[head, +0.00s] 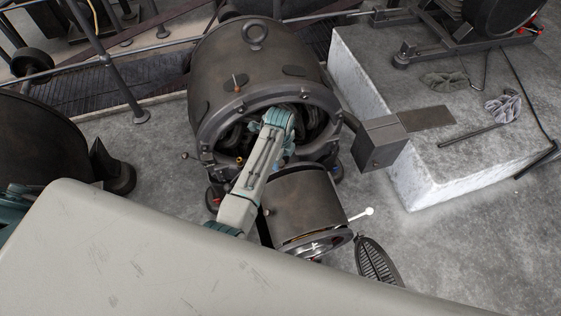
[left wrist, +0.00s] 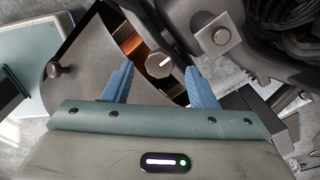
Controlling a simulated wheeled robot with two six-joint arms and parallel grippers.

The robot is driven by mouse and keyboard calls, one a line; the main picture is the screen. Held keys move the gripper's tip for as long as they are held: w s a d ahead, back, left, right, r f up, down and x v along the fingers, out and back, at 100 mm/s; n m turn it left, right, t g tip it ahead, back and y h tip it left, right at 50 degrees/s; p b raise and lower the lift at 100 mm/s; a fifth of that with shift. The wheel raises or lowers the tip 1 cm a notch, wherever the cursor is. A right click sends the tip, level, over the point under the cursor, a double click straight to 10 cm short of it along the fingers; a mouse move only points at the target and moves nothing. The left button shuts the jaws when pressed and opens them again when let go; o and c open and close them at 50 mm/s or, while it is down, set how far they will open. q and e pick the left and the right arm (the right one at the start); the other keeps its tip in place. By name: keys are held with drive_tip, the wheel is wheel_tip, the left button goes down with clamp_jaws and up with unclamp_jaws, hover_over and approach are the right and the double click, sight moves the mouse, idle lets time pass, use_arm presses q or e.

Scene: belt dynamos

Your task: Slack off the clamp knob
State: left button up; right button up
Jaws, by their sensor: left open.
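A dark faceted knob (left wrist: 158,66) with a white line on its face shows in the left wrist view, in front of an orange-brown copper-like part; I take it as the clamp knob. My left gripper (left wrist: 160,72) is open, its two blue fingers apart, one on each side of the knob in the picture. I cannot tell whether they touch it. In the head view my left arm reaches into the open end of the large dark dynamo (head: 250,62), and the arm hides the knob and the fingertips. My right gripper is in neither view.
A smaller drum (head: 300,197) with a white-tipped lever (head: 362,213) stands below the dynamo. A grey box (head: 379,143) is at the right, beside a pale block (head: 357,92) carrying rags and a rod. A square-headed bolt (left wrist: 222,36) sits close to the right finger.

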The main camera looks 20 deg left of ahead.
sight(280, 165)
use_arm(q)
drive_tip(key=shift+f, duration=1.9)
drive_tip(key=c, duration=1)
drive_tip(key=shift+o, duration=0.2)
